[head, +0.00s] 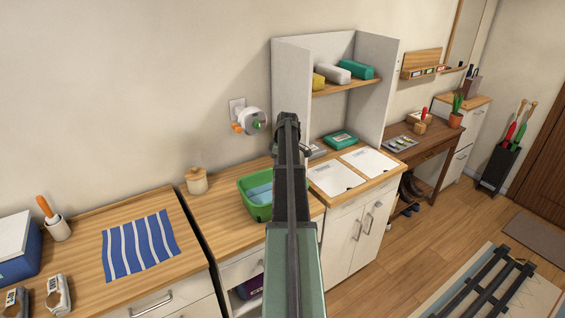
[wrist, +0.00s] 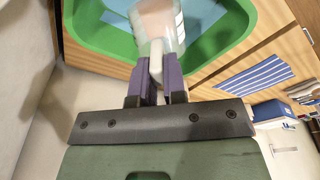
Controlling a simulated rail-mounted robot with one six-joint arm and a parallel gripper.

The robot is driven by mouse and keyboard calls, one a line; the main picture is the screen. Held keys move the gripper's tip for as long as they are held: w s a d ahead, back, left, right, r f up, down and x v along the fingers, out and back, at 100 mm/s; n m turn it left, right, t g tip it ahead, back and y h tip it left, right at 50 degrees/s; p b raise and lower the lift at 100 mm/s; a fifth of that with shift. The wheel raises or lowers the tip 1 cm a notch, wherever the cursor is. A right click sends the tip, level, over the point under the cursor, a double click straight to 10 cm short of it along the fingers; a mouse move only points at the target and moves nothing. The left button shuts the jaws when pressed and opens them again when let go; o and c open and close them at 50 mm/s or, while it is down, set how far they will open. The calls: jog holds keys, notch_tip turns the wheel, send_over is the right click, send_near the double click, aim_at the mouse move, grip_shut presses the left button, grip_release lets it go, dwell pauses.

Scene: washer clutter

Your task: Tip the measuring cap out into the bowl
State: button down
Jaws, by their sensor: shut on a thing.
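My gripper (wrist: 157,80) is shut on a pale piece of the measuring cap (wrist: 157,22), its two purple-grey fingers either side. The cap is translucent white with something pinkish in it, and its top is cut off by the frame edge. In the wrist view the cap appears over the green bowl (wrist: 95,38), a tub with light blue inside. I cannot tell how far the cap is tilted. In the head view the bowl (head: 247,208) stands on the wooden counter, partly hidden by my arm. The gripper and cap are hidden there behind my arm.
A lidded jar (head: 196,181) stands left of the bowl near the wall. A wall fitting (head: 250,121) with orange and green parts is above. White sheets (head: 370,161) lie right of my arm, below a shelf unit (head: 345,86). A striped cloth (head: 140,246) lies on the left counter.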

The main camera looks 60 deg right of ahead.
jog(key=shift+w+a+r+g, duration=0.15)
jog(key=shift+w+g, duration=0.3)
jog(key=shift+g, duration=0.15)
